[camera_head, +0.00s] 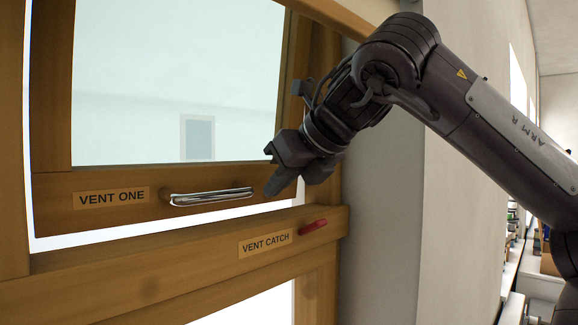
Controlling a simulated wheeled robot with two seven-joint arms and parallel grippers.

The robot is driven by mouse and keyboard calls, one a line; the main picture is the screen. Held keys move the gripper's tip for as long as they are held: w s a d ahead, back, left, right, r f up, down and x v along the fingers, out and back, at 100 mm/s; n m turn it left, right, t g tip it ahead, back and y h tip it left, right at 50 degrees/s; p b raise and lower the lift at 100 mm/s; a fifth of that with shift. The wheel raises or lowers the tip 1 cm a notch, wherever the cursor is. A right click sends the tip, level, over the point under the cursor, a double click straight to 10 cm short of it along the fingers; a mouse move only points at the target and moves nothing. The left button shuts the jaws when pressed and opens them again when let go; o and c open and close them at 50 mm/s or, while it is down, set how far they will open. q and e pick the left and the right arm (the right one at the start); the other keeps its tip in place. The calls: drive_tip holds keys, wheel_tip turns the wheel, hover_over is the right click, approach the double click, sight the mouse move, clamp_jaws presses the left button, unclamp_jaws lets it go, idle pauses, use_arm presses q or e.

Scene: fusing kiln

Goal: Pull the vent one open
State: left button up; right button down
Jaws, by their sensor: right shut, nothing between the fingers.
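The vent one (55,205) is a wood-framed glass pane with a label reading "VENT ONE" on its bottom rail. A silver bar handle (212,197) is fixed on that rail, right of the label. A bright gap shows between the rail and the wooden sill below, so the vent appears to stand somewhat ajar. My right gripper (272,187) is shut and empty, just right of the handle's right end, and covers the right part of the rail. I cannot tell whether it touches the rail. My left gripper is not in view.
The sill (170,262) carries a "VENT CATCH" label (265,243) and a small red catch (313,226), below my right gripper. A pale wall (385,215) stands right of the window. Shelves with small items show at the far right.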

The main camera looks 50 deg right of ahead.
sight(267, 213)
drive_tip(key=x, duration=0.3)
drive_tip(key=shift+w+d+f+p, duration=0.2)
drive_tip(key=shift+w+p, duration=0.1)
drive_tip(key=shift+w+a+f, duration=0.1)
drive_tip(key=shift+w+f, duration=0.05)
drive_tip(key=shift+t, duration=0.5)
drive_tip(key=w, duration=0.3)
drive_tip(key=w+p, duration=0.1)
drive_tip(key=w, duration=0.1)
drive_tip(key=shift+w+d+r, duration=0.25)
drive_tip(key=shift+d, duration=0.15)
drive_tip(key=shift+r, duration=0.1)
